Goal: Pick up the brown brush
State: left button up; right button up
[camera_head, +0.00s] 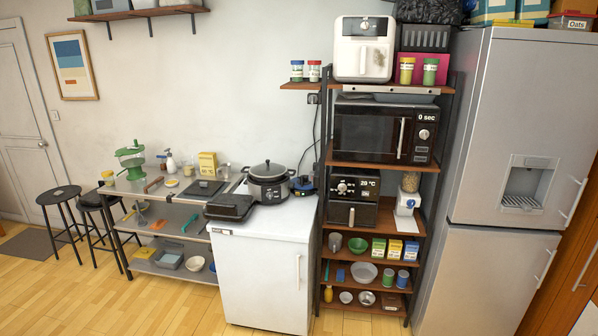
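I cannot clearly make out a brown brush. A small elongated brown item (153,184) lies on top of the metal shelf table (133,188) at the left. It is too small to tell whether it is a brush. Neither of my grippers is in view.
A white low fridge (262,278) with a black pot (268,183) on top stands beside the metal table. A brown shelf unit with a microwave (386,130) and a tall grey fridge (505,120) stand to the right. Two stools (58,195) stand at the left. The wooden floor in front is clear.

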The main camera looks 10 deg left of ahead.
aim_at(159, 181)
jog(key=i+u, duration=0.3)
jog(key=i, duration=0.25)
jog(key=i+u, duration=0.35)
jog(key=i, duration=0.25)
jog(key=i+l+u, duration=0.3)
jog(key=i, duration=0.2)
jog(key=i+j+u, duration=0.15)
jog(key=i, duration=0.2)
jog(key=i+j+u, duration=0.35)
jog(key=i, duration=0.4)
jog(key=i+j+z, duration=0.1)
jog(key=z, duration=0.4)
jog(key=i+j+z, duration=0.1)
jog(key=z, duration=0.35)
jog(key=i+j+z, duration=0.1)
jog(key=z, duration=0.4)
